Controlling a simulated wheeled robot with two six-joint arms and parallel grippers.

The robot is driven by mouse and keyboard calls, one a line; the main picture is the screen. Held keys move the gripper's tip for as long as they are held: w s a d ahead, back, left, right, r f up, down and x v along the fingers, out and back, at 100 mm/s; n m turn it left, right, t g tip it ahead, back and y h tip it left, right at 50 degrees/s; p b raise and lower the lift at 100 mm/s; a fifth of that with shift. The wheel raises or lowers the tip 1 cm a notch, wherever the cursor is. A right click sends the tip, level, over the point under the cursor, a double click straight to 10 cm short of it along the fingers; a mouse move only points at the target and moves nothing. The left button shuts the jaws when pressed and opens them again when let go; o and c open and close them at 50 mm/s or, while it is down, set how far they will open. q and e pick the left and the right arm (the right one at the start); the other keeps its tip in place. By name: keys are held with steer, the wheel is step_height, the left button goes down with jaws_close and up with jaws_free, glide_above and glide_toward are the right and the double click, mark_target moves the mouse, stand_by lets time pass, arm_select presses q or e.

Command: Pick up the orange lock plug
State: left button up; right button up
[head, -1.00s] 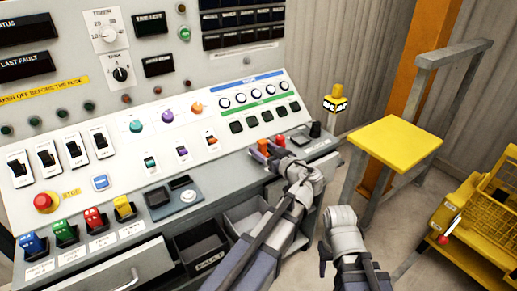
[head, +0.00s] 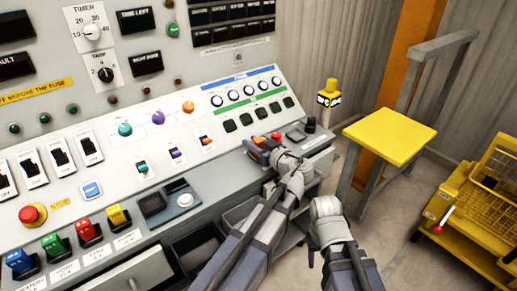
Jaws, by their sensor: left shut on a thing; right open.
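The orange lock plug (head: 258,141) is at the right end of the console's grey ledge, mostly hidden by my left gripper (head: 263,149). My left gripper is shut on the plug, its dark fingers around it. I cannot tell whether the plug is clear of the ledge. My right gripper (head: 312,256) is open and empty, low in front of the console, to the right of my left arm.
A red plug (head: 277,136) and a black knob (head: 310,124) stand close beside the orange one. Blue, green, red and yellow plugs (head: 70,240) line the ledge at left. A yellow-topped stand (head: 390,135) is at right, with open floor before it.

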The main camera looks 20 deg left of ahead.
arm_select(q)
jaws_close()
steer(key=shift+r, duration=0.1)
step_height(320, 180, up, 10)
steer(key=p, duration=1)
